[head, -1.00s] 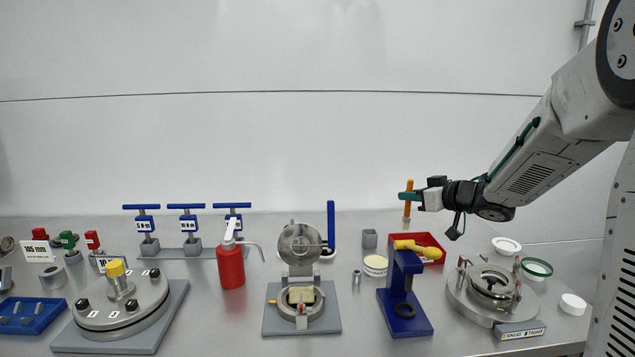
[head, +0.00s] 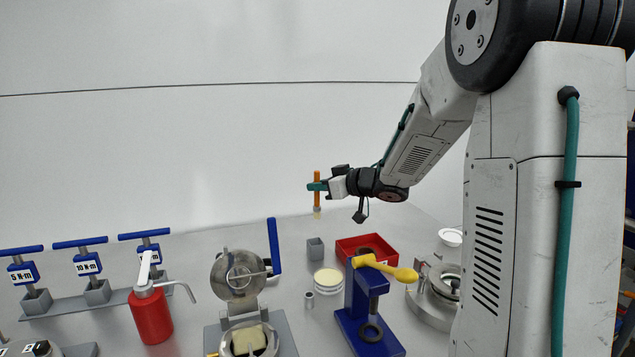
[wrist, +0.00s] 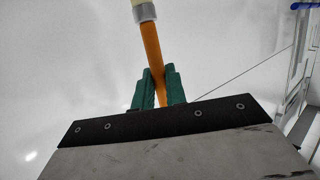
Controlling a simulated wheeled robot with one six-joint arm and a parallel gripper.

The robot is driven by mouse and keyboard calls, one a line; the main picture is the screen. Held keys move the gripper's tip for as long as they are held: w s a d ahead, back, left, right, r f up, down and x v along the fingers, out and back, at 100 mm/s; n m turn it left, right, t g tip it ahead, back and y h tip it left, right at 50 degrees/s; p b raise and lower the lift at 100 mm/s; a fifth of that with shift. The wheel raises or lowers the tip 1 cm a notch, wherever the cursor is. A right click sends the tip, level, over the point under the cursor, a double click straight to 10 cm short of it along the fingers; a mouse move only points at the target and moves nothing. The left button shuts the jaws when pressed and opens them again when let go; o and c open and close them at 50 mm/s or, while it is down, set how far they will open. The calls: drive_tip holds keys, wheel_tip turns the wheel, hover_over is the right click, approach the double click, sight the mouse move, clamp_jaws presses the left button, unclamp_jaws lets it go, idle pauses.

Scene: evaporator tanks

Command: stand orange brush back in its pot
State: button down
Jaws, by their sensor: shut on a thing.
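The orange brush (head: 317,202) hangs upright, its pale bristle end down, in the head view. My gripper (head: 317,186) is shut on its handle with teal fingers. In the wrist view the brush (wrist: 152,50) runs between the fingers of my gripper (wrist: 160,88), with its metal band and cream bristles at the top edge. A small grey square pot (head: 315,249) stands on the bench, below the brush in the picture. The brush is apart from it. The pot's inside is too small to make out, and I cannot tell the exact depth between them.
A red tray (head: 345,247) and a blue stand (head: 360,315) with a yellow-handled tool (head: 385,267) are right of the pot. A lidded device with a blue lever (head: 273,248) is to the left.

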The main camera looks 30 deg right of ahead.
drive_tip(key=shift+w+a+f, duration=0.1)
drive_tip(key=shift+a+f, duration=0.15)
drive_tip(key=shift+f, duration=0.4)
drive_tip(key=shift+w+a+f, duration=0.1)
drive_tip(key=shift+a+f, duration=0.1)
drive_tip(key=shift+f, duration=0.4)
drive_tip(key=shift+s+f, duration=0.15)
drive_tip(key=shift+f, duration=3.85)
drive_tip(key=c, duration=1.3)
unclamp_jaws()
drive_tip(key=shift+c, duration=0.2)
